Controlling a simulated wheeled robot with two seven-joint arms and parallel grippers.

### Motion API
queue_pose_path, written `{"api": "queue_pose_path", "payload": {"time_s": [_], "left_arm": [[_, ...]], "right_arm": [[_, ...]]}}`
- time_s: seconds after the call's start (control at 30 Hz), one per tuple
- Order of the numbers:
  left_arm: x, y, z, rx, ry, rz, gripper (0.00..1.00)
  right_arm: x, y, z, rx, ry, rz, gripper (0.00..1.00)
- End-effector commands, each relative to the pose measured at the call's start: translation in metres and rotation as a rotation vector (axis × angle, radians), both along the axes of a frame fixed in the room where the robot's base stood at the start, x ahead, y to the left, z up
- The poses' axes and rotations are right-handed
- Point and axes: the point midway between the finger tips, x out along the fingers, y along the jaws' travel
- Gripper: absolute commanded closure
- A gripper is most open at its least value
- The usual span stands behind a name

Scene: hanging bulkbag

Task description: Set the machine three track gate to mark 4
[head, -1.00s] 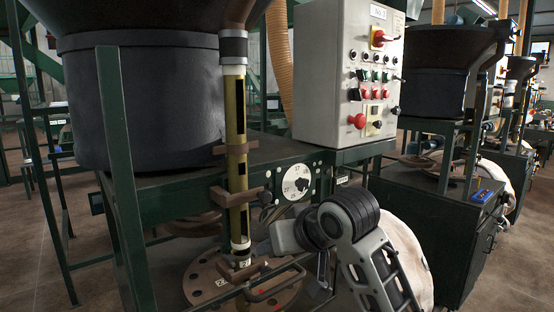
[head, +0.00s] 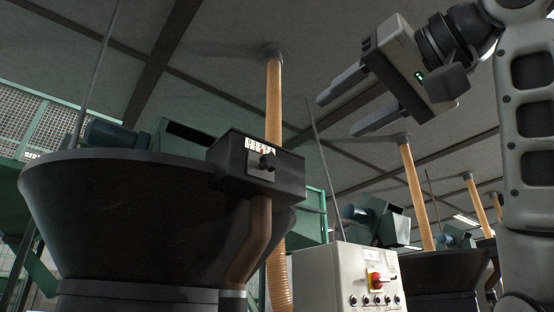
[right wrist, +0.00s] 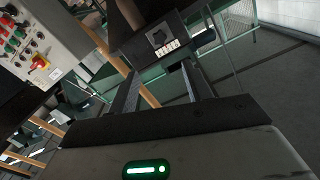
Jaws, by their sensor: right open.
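The track gate is a dark box (head: 256,166) on the rim of the big hopper (head: 120,220). Its front has a white number scale (head: 261,145), a small red mark below the numbers and a black knob (head: 267,161). The numbers are too small to read the setting surely. My right gripper (head: 338,114) is open and empty, up and right of the box, apart from it, fingers pointing left. In the right wrist view the box (right wrist: 150,46) shows beyond the open fingers (right wrist: 161,72), its scale upside down. My left gripper is out of view.
A grey control cabinet (head: 325,278) with a red switch (head: 377,281) stands below right of the gate box. An orange hose (head: 274,110) rises close behind the box. Open air lies between my right gripper and the box.

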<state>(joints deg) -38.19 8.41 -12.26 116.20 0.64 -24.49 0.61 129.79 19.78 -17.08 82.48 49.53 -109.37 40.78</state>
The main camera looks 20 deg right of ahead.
Motion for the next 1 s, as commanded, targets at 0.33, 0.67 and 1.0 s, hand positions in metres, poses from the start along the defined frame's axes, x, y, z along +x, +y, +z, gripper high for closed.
{"api": "queue_pose_path", "payload": {"time_s": [0.33, 0.67, 1.0], "left_arm": [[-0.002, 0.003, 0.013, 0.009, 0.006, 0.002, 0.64], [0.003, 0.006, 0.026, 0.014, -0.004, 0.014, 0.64], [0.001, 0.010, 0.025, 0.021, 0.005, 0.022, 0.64]], "right_arm": [[0.061, 0.022, 0.002, -0.001, 0.006, 0.000, 0.50], [0.123, 0.044, 0.002, -0.001, 0.003, 0.000, 0.50], [0.147, 0.053, 0.000, -0.001, 0.000, 0.000, 0.50]]}}
